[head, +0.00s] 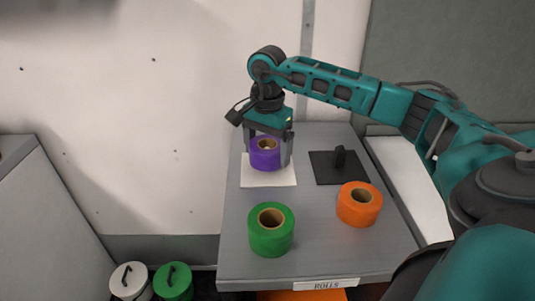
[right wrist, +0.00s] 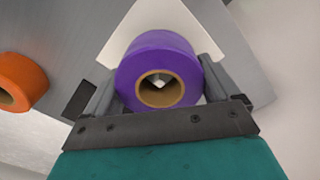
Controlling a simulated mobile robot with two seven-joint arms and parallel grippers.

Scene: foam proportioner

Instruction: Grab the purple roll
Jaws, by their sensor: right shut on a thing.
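The purple roll (head: 265,154) is at the back left of the grey table, over a white square sheet (head: 268,180). My right gripper (head: 268,160) comes down from above with a finger on either side of the roll. In the right wrist view the purple roll (right wrist: 160,68) sits between the two fingers (right wrist: 160,90), its brown core facing the camera. The gripper is shut on it. I cannot tell whether the roll touches the sheet or is slightly raised. My left gripper is not in view.
A green roll (head: 271,236) stands at the table's front left and an orange roll (head: 359,205) at the right. A black square plate with a knob (head: 340,168) lies at the back right. The table (head: 325,240) is bare between them. White and green lidded containers (head: 174,283) stand lower left.

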